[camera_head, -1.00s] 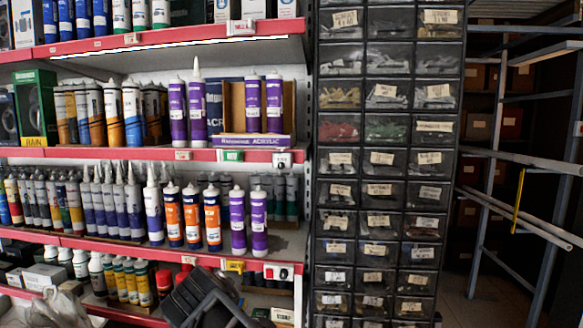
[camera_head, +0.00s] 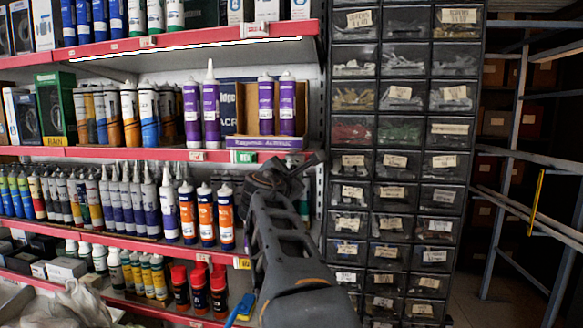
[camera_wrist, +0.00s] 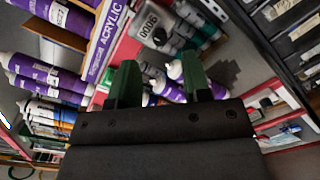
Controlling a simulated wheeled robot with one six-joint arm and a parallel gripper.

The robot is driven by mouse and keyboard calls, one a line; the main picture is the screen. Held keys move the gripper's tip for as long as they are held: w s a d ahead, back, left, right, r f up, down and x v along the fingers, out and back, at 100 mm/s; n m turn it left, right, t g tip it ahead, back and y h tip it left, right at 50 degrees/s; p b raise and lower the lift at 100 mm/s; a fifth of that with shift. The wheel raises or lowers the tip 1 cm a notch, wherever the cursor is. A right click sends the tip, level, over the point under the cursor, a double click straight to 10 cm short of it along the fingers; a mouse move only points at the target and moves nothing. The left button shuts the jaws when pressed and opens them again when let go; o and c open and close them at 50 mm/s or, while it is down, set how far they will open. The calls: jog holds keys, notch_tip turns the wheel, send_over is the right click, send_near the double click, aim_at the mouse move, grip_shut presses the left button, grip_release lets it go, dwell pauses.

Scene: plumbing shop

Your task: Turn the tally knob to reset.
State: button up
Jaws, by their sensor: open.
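A grey tally counter (camera_wrist: 152,28) with the digits 0006 shows at the top of the wrist view, on the red shelf edge. I cannot make out its knob clearly. My gripper (camera_wrist: 160,78) is open, its two dark green fingers apart with nothing gripped. The counter lies ahead of the fingers, apart from them in the picture. In the head view my gripper (camera_head: 288,172) is raised in front of the upper red shelf edge, and it and my arm hide the counter there.
Purple tubes (camera_head: 211,112) stand on the upper shelf, orange and white tubes (camera_head: 206,216) on the shelf below. Purple tubes (camera_wrist: 45,75) also fill the left of the wrist view. A dark drawer cabinet (camera_head: 394,160) stands close on the right, and a metal rack (camera_head: 508,150) beyond it.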

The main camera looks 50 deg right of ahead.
aim_at(293, 169)
jog(key=shift+p+x, duration=0.35)
jog(key=shift+x, duration=2.2)
jog(key=shift+c, duration=0.3)
grip_shut()
